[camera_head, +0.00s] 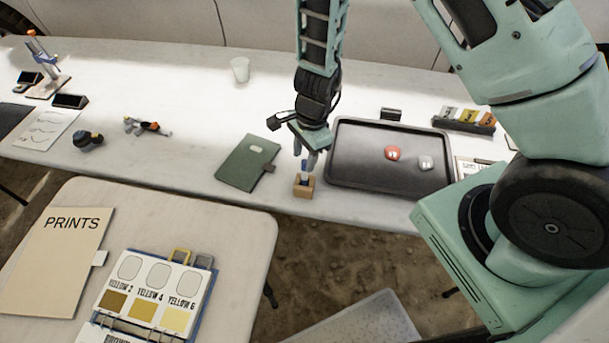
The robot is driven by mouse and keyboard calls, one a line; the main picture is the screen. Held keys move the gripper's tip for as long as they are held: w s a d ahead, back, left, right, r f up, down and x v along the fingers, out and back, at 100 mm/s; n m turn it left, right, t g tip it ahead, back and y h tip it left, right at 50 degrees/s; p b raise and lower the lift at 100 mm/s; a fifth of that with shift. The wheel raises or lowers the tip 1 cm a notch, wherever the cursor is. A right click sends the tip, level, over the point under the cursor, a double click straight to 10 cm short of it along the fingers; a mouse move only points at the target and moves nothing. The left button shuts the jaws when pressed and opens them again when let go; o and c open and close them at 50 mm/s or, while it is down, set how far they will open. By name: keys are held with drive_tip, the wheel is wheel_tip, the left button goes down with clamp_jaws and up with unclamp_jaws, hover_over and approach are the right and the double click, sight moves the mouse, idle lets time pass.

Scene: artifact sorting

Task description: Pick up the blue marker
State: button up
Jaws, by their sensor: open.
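The blue marker (304,177) stands in a small wooden block holder (303,187) near the front edge of the far white table. Only a small part of the marker shows, with blue and white on it. My gripper (305,160) points down directly above the holder, with its fingers open around or just beside the marker's upper end. I cannot tell whether the fingers touch it.
A dark tray (345,165) with a red and a grey piece lies just right of the holder. A green notebook (247,163) lies to the left. A white cup (240,69) stands behind. A nearer table (215,218) holds a PRINTS folder (62,262) and a colour chart (150,295).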

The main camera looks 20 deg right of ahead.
sight(304, 169)
drive_tip(key=f, duration=0.3)
drive_tip(key=f+b, duration=0.1)
drive_tip(key=f, duration=0.1)
drive_tip(key=shift+s+a, duration=0.3)
drive_tip(key=shift+s, duration=0.1)
drive_tip(key=shift+r, duration=0.1)
clamp_jaws()
drive_tip(key=shift+r, duration=0.1)
wheel_tip(304, 169, up, 10)
drive_tip(key=shift+f+p, duration=0.1)
drive_tip(key=shift+p, duration=1.15)
